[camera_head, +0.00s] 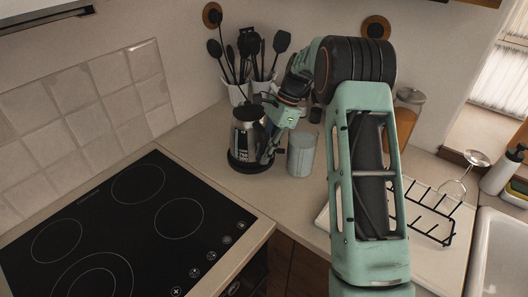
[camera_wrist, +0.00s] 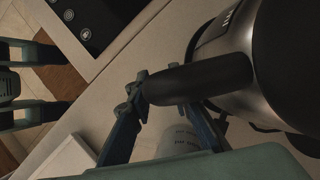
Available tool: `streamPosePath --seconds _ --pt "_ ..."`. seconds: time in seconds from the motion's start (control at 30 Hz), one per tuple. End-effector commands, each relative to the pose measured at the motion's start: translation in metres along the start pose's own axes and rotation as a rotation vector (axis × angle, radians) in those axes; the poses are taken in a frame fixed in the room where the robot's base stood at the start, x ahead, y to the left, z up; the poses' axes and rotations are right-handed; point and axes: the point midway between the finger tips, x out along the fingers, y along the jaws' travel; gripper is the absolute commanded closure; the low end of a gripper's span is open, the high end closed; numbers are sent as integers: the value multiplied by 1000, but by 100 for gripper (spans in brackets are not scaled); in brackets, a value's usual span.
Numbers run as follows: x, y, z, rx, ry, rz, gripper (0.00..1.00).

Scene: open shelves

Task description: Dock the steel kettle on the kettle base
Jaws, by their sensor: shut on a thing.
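The steel kettle (camera_head: 246,141) stands upright at the back of the counter, right of the hob. It is steel with dark printing and a black handle (camera_wrist: 205,77). The black round kettle base (camera_head: 247,167) shows directly below it; I cannot tell whether the kettle is fully seated or slightly above. My gripper (camera_head: 267,149) is on the kettle's right side. In the wrist view my gripper (camera_wrist: 162,92) has its fingers on either side of the handle's end, shut on it. The kettle body (camera_wrist: 235,75) fills the right of that view, and the base is not clearly visible there.
A grey canister (camera_head: 301,154) stands close right of my gripper. Utensil crocks (camera_head: 237,95) are behind the kettle. The black hob (camera_head: 120,225) is at left. A jar (camera_head: 406,115), wire rack (camera_head: 432,212) and sink (camera_head: 499,255) are at right.

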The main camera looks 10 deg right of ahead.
Motion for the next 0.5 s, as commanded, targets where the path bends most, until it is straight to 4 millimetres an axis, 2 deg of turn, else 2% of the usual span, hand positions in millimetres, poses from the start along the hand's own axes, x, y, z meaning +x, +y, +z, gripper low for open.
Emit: streamPosePath --seconds 0.13,0.17,0.2,0.5 --pt "0 -2 0 -3 0 -6 100" --pt "0 -2 0 -3 0 -6 79" --pt "-1 -2 1 -3 0 -6 75" --pt "2 1 -2 2 0 4 74"
